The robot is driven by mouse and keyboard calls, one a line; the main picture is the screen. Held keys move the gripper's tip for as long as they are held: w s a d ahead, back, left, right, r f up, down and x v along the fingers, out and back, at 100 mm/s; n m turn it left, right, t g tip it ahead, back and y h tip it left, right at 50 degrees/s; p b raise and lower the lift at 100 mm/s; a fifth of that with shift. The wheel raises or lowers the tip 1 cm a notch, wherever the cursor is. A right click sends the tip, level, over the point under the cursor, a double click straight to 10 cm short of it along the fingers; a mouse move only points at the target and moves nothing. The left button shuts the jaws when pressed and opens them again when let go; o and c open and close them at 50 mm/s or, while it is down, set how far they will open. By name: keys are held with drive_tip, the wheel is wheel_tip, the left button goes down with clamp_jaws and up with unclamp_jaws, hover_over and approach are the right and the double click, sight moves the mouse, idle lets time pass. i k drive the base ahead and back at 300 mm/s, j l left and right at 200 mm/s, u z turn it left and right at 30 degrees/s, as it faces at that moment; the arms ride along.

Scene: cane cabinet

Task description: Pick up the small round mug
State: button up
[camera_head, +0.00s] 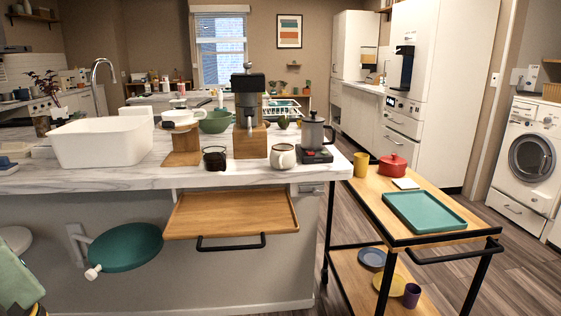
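A small round cream mug (281,157) stands upright near the front edge of the white marble counter (120,178). Its handle shows on its left side. It stands in front of and to the right of a wooden block stand (250,145), and to the left of a grey metal pot on a dark scale-like base (317,156). A dark glass cup (215,160) stands to its left, with a clear gap between them. My gripper is not in view, so whether it is open or shut does not show.
A wooden pull-out board (230,217) and a green round seat (125,248) stick out below the counter front. A cart at the right holds a yellow cup (361,165), a red lidded pot (392,167) and a green tray (424,211). A white basin (100,145) stands at left.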

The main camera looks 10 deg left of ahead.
sight(282, 156)
drive_tip(key=i+j, duration=0.65)
drive_tip(key=j, duration=0.2)
drive_tip(key=l+z, duration=0.05)
